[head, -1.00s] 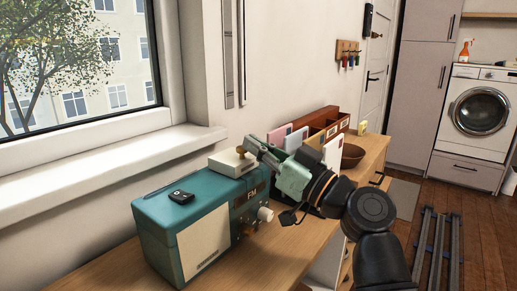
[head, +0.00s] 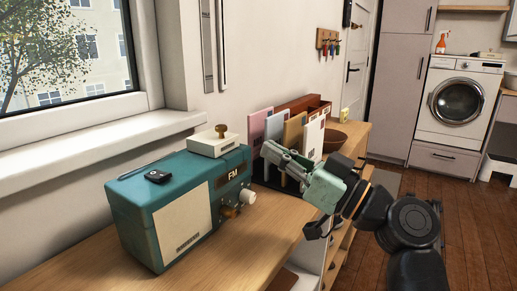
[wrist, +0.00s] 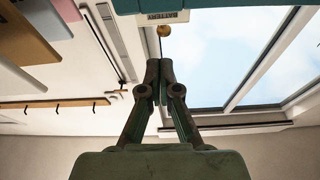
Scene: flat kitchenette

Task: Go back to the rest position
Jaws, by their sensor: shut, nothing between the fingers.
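My gripper (head: 274,150) is in the head view, to the right of the teal FM radio and in front of the upright coloured folders. Its fingers point left and slightly up, and they are shut with nothing between them. In the wrist view my gripper (wrist: 159,68) shows its two fingers together at the tips. It is apart from the radio (head: 150,222). A white box with a brown knob (head: 213,145) sits on the radio's top, and a small black object (head: 158,176) lies there too.
The wooden counter (head: 272,240) runs along the wall under the window. Folders (head: 293,132), a reddish-brown organizer (head: 313,106) and a brown bowl (head: 334,141) stand behind my gripper. A washing machine (head: 460,105) is at the back right. Open wooden floor (head: 475,220) lies to the right.

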